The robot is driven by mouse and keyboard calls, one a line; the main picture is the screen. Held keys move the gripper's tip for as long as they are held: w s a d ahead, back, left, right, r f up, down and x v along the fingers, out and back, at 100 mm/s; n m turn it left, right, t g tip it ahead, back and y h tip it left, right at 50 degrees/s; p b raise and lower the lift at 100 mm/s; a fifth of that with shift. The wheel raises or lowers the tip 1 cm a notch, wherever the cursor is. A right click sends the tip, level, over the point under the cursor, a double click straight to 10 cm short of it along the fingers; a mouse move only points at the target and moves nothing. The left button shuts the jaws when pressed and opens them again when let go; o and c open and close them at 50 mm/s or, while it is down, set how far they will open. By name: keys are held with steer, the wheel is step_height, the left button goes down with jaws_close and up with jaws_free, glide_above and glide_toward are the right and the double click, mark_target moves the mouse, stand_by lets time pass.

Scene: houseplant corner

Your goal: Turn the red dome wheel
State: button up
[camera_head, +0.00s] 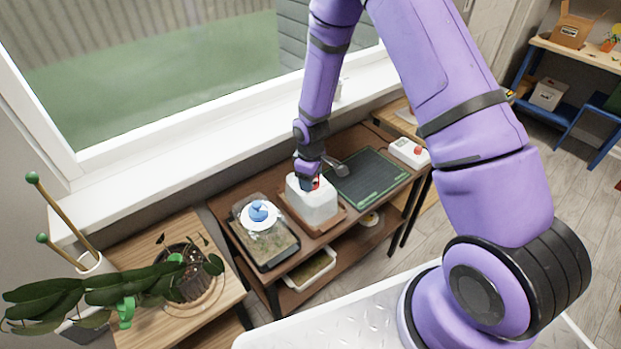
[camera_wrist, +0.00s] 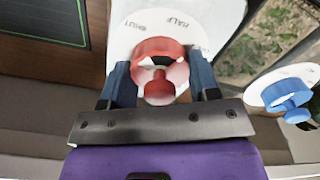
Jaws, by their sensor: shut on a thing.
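The red dome wheel (camera_wrist: 160,68) sits on a white dial plate (camera_wrist: 135,30) with printed marks, one reading HALF. In the head view the white dome (camera_head: 312,206) stands on a brown tray, and only a bit of red (camera_head: 316,183) shows beside my gripper (camera_head: 306,180). In the wrist view my gripper (camera_wrist: 160,85) has its two blue fingers on either side of the red wheel, shut on it. The wheel's pointer side and exact setting are hard to read.
A second clear-lidded tray with a blue wheel (camera_head: 258,210) stands close to the left; the blue wheel (camera_wrist: 287,94) also shows in the wrist view. A dark green mat (camera_head: 368,178) lies to the right, with a white box with a red button (camera_head: 409,152) beyond. The window is behind.

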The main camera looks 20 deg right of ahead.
steer(key=m, duration=0.4)
steer(key=shift+m, duration=0.7)
steer(key=o, duration=0.9)
steer(key=shift+o, duration=0.2)
step_height(320, 180, up, 11)
steer(key=shift+f, duration=0.1)
